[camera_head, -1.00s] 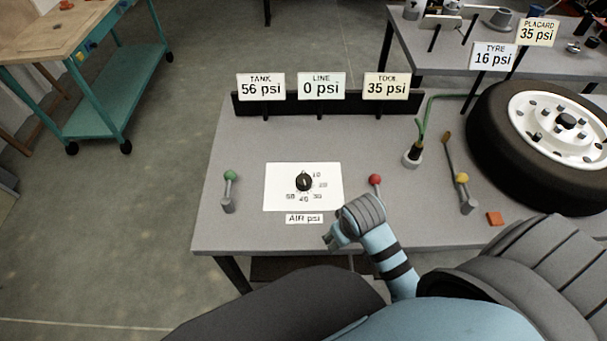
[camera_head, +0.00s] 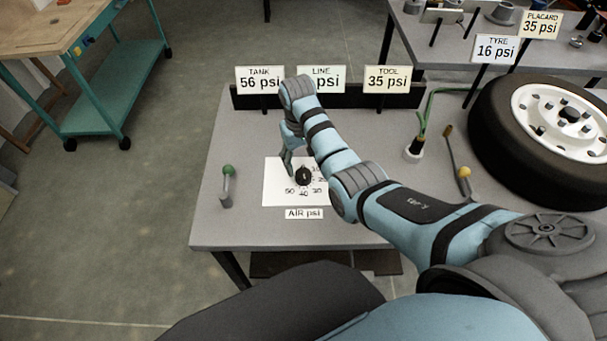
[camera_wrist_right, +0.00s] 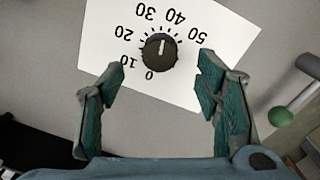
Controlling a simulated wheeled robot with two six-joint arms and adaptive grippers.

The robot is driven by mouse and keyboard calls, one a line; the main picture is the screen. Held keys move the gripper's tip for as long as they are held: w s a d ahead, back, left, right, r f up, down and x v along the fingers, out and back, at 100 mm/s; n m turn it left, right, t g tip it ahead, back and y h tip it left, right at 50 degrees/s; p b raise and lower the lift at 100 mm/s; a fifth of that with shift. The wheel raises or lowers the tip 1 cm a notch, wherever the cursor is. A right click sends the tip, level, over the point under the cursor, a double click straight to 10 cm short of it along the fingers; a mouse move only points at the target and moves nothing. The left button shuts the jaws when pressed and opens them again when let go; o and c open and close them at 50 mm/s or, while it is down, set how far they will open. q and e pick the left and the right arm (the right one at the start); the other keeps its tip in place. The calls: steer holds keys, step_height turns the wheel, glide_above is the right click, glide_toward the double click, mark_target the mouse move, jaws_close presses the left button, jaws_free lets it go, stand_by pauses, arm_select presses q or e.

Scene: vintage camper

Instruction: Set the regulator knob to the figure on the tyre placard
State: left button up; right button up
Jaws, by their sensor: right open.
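The regulator knob (camera_head: 304,176) is a black dial on a white plate (camera_head: 282,197) marked AIR psi. In the right wrist view the knob (camera_wrist_right: 159,53) has a white line on its face, pointing roughly between 30 and 40. The PLACARD sign (camera_head: 540,26) reads 35 psi. My right gripper (camera_head: 292,168) is over the plate beside the knob in the head view. In the wrist view its open fingers (camera_wrist_right: 160,70) lie on either side of the knob, with clear gaps. Contact is not visible. My left gripper is not in view.
Signs read TANK 56 psi (camera_head: 259,80), TOOL 35 psi (camera_head: 387,79) and TYRE 16 psi (camera_head: 496,48). A wheel (camera_head: 515,160) lies at right.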

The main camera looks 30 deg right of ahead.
mark_target(304, 174)
step_height(304, 174, down, 6)
steer(key=shift+w+d+f+b, duration=0.1)
steer(key=shift+f+b, duration=0.1)
steer(key=shift+b, duration=0.55)
steer(key=shift+c, duration=0.4)
steer(key=c, duration=1.1)
steer(key=shift+r+n+p, duration=0.4)
steer(key=shift+n+p, duration=0.3)
steer(key=shift+p, duration=0.45)
steer(key=shift+f+n+p, duration=0.15)
steer(key=shift+n+p, duration=0.15)
steer(key=shift+d+f, duration=0.1)
steer(key=shift+f, duration=0.15)
steer(key=o, duration=1.2)
